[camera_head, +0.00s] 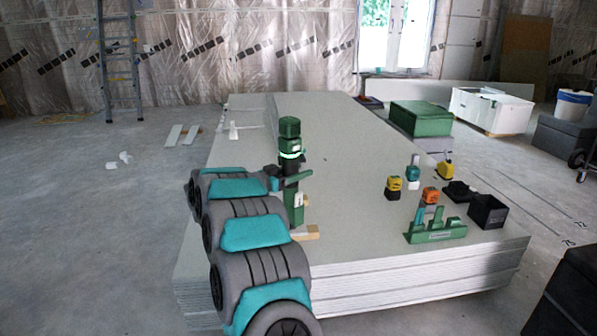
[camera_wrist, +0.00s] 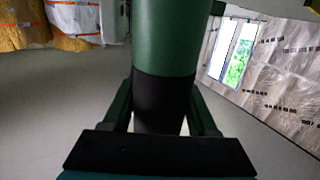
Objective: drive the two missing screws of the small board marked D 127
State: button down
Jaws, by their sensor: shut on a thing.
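My gripper (camera_head: 288,172) is above the near left part of the stacked panels (camera_head: 350,150). It is shut on a green and black power tool (camera_head: 289,128) that stands upright and has a bright lit ring. In the wrist view the tool's green and black body (camera_wrist: 165,60) fills the space between my two dark green fingers (camera_wrist: 163,112). A green piece with a white label (camera_head: 297,203) shows below the gripper. A small tan board (camera_head: 307,232) lies under it, partly hidden by my arm. I cannot read any mark on it or see screws.
A green holder with upright posts (camera_head: 436,232) stands at the right front of the stack. Yellow (camera_head: 393,188), orange (camera_head: 430,195) and teal (camera_head: 412,174) tools stand near it, with a black box (camera_head: 488,211). The middle of the stack is clear. A ladder (camera_head: 120,60) stands far left.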

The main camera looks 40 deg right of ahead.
jog(key=shift+f, duration=0.7)
dwell(2.0)
jog(key=shift+r, duration=0.1)
dwell(0.6)
notch_tip(320, 180, up, 5)
jog(key=p, duration=0.5)
jog(key=shift+f, duration=0.2)
jog(key=shift+w, duration=0.1)
dwell(0.4)
